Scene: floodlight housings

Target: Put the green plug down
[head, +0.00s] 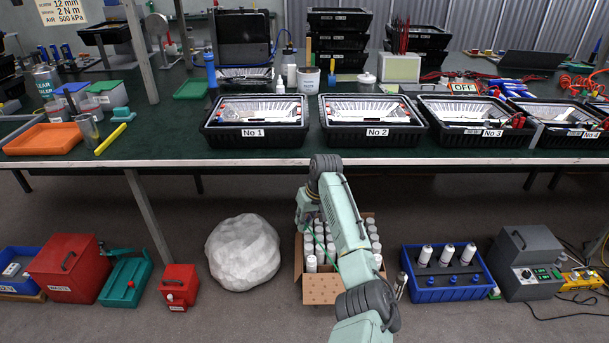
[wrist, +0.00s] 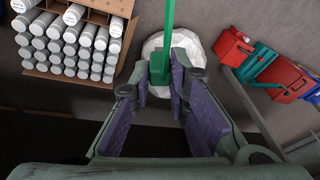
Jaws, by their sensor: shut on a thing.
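The green plug (wrist: 159,68) is a small green block with a straight green strip rising from it out of the top of the wrist view. My gripper (wrist: 162,80), with purple-grey pads, is shut on it near the fingertips. In the head view my gripper (head: 304,212) is partly hidden by my own arm, in front of the bench and above the carton area. A thin green line shows beside my arm there. The plug's own body is not clear in the head view.
A carton (head: 325,290) of white cylinders stands on the floor, beside a white wrapped bundle (head: 243,252) and a blue crate (head: 447,290). Four-sided black trays No 1 (head: 253,137) and No 2 (head: 375,137) sit along the bench front. Clear green bench top (head: 165,130) lies left of No 1.

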